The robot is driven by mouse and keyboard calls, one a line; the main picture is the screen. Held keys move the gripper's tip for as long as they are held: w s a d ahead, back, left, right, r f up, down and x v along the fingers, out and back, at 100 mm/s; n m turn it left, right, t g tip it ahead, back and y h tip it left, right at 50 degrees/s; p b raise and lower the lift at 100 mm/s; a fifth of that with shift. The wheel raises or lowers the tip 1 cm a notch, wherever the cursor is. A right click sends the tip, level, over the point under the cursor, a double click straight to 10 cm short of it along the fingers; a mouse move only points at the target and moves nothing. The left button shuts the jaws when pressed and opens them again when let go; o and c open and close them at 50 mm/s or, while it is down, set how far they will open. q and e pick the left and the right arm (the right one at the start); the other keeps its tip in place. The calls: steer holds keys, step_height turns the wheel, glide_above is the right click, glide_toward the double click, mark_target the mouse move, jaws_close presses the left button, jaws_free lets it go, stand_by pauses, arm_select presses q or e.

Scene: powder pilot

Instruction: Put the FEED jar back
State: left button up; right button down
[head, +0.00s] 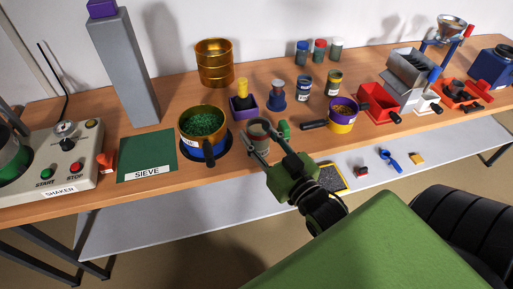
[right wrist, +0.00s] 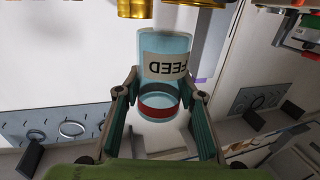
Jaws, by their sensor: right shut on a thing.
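The FEED jar (right wrist: 165,65) is a clear pale-blue jar with a white label and a red band near one end. Its lettering appears upside down in the right wrist view. In the head view the jar (head: 259,129) shows between the fingers of my right gripper (head: 268,146), at the front part of the wooden bench. My right gripper also shows in the right wrist view (right wrist: 160,108), shut on the jar with a finger on each side. I cannot tell whether the jar touches the bench. My left gripper is out of view.
A brass-rimmed pot (head: 211,151) with green granules stands left of the jar, beside the green SIEVE mat (head: 146,153). Small jars (head: 304,86) stand behind.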

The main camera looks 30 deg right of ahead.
steer(key=w+d+f, duration=0.2)
steer(key=w+f, duration=0.1)
steer(key=w, duration=0.1)
steer(key=w+d+f, duration=0.2)
steer(key=w+f, duration=0.1)
steer(key=w, duration=0.1)
steer(key=w+d+f, duration=0.3)
steer(key=w, duration=0.1)
steer(key=shift+f, duration=1.85)
steer(key=shift+f, duration=0.1)
steer(key=c, duration=1.4)
jaws_free()
steer(key=shift+f, duration=0.1)
steer(key=shift+o, duration=0.2)
